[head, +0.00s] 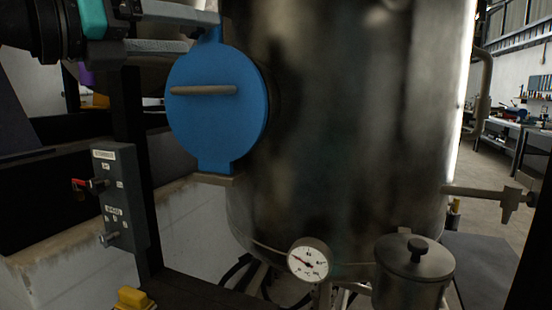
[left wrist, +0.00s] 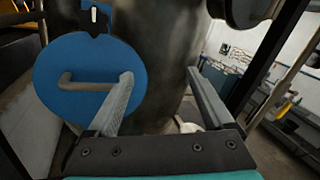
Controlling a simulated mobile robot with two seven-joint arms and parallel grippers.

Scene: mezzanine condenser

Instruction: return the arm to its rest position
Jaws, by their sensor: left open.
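My left gripper (head: 202,32) is at the upper left of the head view, with grey fingers and a teal band behind them. Its fingers are apart with nothing between them, as the left wrist view (left wrist: 160,74) also shows. The fingers are close to the top of a round blue hatch cover (head: 216,118) with a bar handle; I cannot tell if they touch it. The cover lies against the side of a large steel tank (head: 350,130); it also shows in the left wrist view (left wrist: 85,105). My right gripper is not in view.
A grey switch box (head: 122,200) with a red lever is on a dark post at left. A pressure gauge (head: 308,259) and a small lidded pot (head: 413,270) are below the tank. A pipe fitting (head: 506,197) juts out at right. Workbenches (head: 497,138) stand beyond.

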